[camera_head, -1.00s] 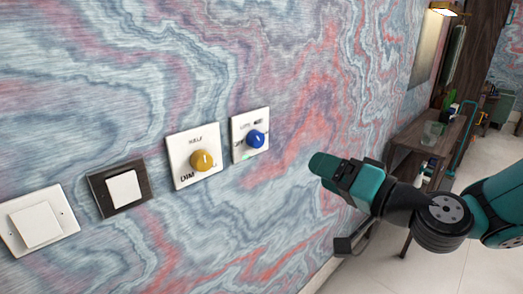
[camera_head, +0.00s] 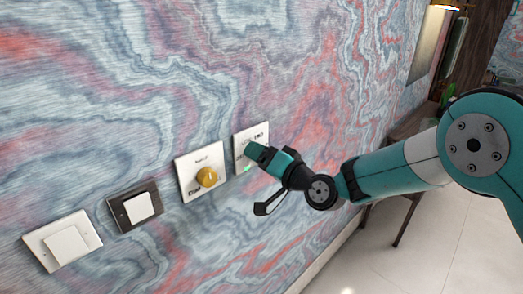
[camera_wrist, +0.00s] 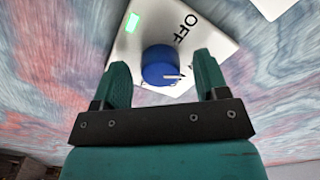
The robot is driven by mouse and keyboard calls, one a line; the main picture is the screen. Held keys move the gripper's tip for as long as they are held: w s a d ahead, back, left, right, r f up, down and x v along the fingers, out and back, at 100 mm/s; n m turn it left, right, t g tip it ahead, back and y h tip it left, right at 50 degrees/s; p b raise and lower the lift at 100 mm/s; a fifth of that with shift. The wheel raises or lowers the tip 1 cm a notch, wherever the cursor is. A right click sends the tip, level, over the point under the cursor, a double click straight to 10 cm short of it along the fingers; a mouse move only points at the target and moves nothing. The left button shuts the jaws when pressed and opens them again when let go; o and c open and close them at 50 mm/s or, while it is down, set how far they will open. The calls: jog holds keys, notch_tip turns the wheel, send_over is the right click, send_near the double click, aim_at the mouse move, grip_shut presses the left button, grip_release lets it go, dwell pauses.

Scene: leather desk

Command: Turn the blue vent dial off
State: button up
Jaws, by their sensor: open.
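The blue vent dial (camera_wrist: 160,66) is a round knob on a white wall plate (camera_wrist: 208,42). In the wrist view it sits between the two teal fingers of my gripper (camera_wrist: 162,75), which are open on either side of it with gaps showing. A white pointer mark on the dial points right in that view. "OFF" is printed on the plate, and a green light (camera_wrist: 132,22) glows near its edge. In the head view my gripper (camera_head: 258,154) is in front of the lower part of the plate (camera_head: 244,136) and hides the dial.
A yellow dial (camera_head: 207,177) on a white plate (camera_head: 187,172) is just left of the vent plate. Further left are a dark-framed switch (camera_head: 120,211) and a white switch (camera_head: 50,245). A wooden table (camera_head: 408,128) stands at right. The wall above the plates is clear.

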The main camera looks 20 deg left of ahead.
jog(key=shift+a, duration=0.15)
jog(key=shift+c, duration=0.4)
jog(key=c, duration=0.8)
jog(key=shift+c, duration=0.2)
jog(key=shift+f+b, duration=0.15)
jog(key=shift+b, duration=0.3)
jog(key=n+b, duration=1.2)
jog(key=b, duration=1)
jog(key=shift+w, duration=0.15)
